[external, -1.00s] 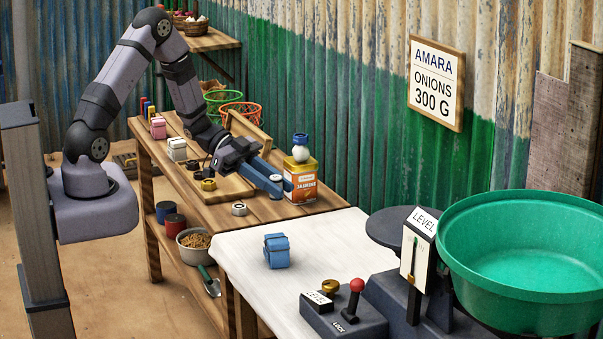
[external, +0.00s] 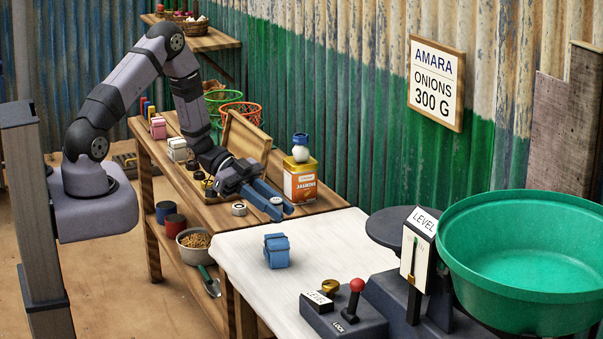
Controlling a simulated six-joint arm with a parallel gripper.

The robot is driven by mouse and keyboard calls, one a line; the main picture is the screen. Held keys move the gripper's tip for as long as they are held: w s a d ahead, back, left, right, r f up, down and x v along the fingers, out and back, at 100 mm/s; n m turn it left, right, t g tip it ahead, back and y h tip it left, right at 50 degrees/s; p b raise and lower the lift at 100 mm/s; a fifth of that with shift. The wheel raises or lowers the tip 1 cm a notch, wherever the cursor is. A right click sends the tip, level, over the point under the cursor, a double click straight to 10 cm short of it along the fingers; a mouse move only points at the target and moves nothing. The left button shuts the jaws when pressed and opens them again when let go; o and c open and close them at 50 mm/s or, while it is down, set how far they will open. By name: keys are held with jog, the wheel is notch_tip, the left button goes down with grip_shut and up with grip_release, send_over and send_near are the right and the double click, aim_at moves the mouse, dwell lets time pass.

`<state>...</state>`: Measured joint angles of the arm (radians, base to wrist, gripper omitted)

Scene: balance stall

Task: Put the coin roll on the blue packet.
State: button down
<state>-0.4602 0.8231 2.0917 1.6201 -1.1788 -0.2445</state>
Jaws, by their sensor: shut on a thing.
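My gripper (external: 283,208) has blue fingers and is shut on a small round thing with a pale top (external: 276,201), which I take to be the coin roll. The fingers hide most of it. It is over the right part of the wooden bench, in front of the orange tea tin; its exact height above the bench is hard to tell. The blue packet (external: 277,252) stands on the white tabletop, nearer the camera and below my gripper in the picture. Nothing lies on top of the packet.
The orange tin (external: 300,184) carries a white and blue item on its lid. A white ring-like roll (external: 238,209) lies on the bench left of my gripper. The control box (external: 343,321) and scale with green basin (external: 520,290) stand right of the packet. White tabletop (external: 235,256) around the packet is clear.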

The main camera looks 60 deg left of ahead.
aim_at(276, 223)
jog(key=shift+f, duration=2)
jog(key=shift+f, duration=0.15)
jog(key=c, duration=1.5)
grip_release()
